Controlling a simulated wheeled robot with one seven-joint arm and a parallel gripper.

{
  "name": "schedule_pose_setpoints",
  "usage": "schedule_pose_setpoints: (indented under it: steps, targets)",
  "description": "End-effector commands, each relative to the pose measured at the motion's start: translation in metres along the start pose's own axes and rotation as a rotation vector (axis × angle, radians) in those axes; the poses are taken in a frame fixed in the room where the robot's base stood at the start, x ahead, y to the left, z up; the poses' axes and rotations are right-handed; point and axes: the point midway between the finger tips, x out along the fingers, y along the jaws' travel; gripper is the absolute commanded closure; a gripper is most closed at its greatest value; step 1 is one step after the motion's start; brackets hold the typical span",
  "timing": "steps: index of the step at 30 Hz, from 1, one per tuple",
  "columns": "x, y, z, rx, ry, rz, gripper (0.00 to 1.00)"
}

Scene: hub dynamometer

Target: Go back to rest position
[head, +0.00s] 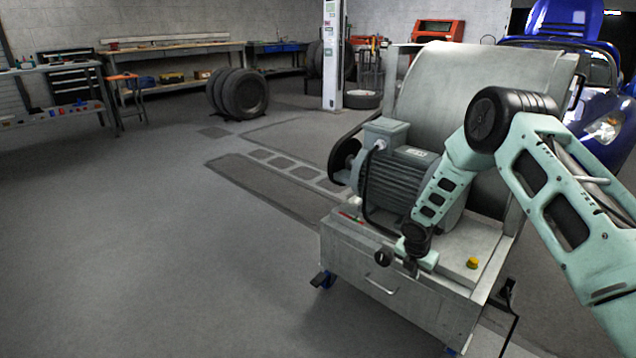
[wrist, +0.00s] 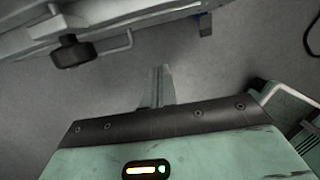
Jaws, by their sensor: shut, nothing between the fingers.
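My gripper (head: 412,266) is at the end of my pale green arm, in front of the hub dynamometer's metal cabinet (head: 345,262) in the head view. In the wrist view my gripper (wrist: 161,72) points out over the grey floor, its fingers together with nothing between them. A black knob (head: 383,258) on the cabinet front is close by on the left; it also shows in the wrist view (wrist: 72,52), apart from the fingers. A grey motor (head: 395,180) sits on the cabinet, partly hidden by my arm.
A yellow button (head: 473,263) is on the cabinet top, right of my gripper. A drawer handle (head: 381,286) sticks out from the cabinet front. A large grey drum cover (head: 465,95) rises behind the motor. The floor (head: 170,250) to the left is clear.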

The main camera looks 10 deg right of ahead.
Motion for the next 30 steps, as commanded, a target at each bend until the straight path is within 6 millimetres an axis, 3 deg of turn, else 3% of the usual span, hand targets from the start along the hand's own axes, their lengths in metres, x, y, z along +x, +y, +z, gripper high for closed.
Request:
schedule_pose_setpoints:
  steps: [2, 5, 9, 14, 17, 21, 24, 30]
  targets:
    - [-0.012, 0.006, -0.005, 0.026, 0.003, 0.006, 1.0]
    - [-0.046, 0.02, -0.021, 0.118, 0.016, 0.019, 1.0]
    - [-0.123, 0.038, -0.068, 0.338, 0.057, 0.034, 1.0]
    - [-0.211, 0.036, -0.137, 0.607, 0.12, 0.025, 1.0]
    - [-0.261, 0.023, -0.182, 0.766, 0.157, 0.007, 1.0]
    - [-0.319, -0.012, -0.242, 0.981, 0.201, -0.033, 1.0]
    - [-0.35, -0.043, -0.278, 1.121, 0.223, -0.069, 1.0]
    - [-0.384, -0.098, -0.324, 1.332, 0.243, -0.131, 1.0]
